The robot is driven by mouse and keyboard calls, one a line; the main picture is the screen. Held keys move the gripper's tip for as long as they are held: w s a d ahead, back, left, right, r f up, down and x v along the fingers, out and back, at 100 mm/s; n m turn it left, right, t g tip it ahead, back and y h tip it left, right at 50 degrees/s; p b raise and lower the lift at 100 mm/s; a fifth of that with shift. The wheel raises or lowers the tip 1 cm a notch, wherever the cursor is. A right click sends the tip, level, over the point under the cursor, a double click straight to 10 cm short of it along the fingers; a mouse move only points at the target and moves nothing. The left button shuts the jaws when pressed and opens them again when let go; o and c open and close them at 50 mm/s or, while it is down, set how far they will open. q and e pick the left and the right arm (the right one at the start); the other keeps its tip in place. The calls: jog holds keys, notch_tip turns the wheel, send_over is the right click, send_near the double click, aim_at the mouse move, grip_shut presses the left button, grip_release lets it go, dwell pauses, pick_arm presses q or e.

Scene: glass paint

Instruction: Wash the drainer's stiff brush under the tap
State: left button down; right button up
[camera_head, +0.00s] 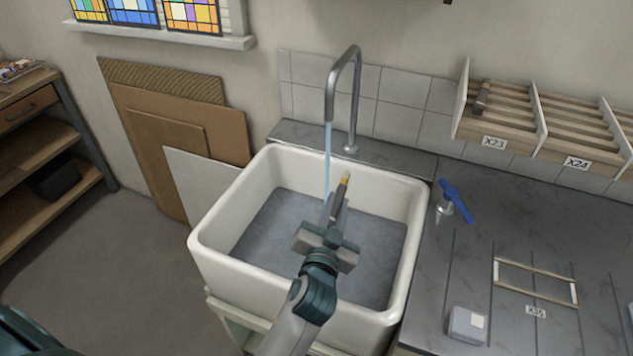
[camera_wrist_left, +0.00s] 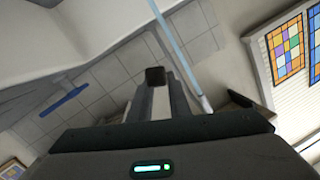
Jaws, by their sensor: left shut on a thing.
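My left gripper (camera_head: 337,213) is over the white sink (camera_head: 213,241), shut on a slim brush (camera_head: 345,179) with a yellowish tip. In the left wrist view the gripper (camera_wrist_left: 163,98) holds a piece with a dark, square end (camera_wrist_left: 155,76), apparently the brush. The tap (camera_head: 331,95) is running. Its water stream (camera_head: 327,150) falls just left of the brush in the head view. In the left wrist view the stream (camera_wrist_left: 168,32) passes beside the dark end, apart from it in the picture. I cannot tell whether water touches the brush. My right gripper is not in view.
A blue lever (camera_head: 456,201) stands on the counter (camera_head: 500,222) right of the sink. A slatted rack (camera_head: 575,132) on the wall holds a small tool (camera_head: 483,97). A pale frame (camera_head: 535,268) and a grey box (camera_head: 467,325) lie on the counter. Boards (camera_head: 178,105) lean at left.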

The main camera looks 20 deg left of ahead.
pick_arm(q)
jog(key=s+d+r+p, duration=0.2)
jog(key=s+d+r, duration=0.1)
jog(key=d+r, duration=0.1)
jog(key=shift+d+p, duration=0.2)
jog(key=shift+p, duration=0.15)
dwell(0.3)
dwell(0.4)
jog(key=shift+f, duration=0.15)
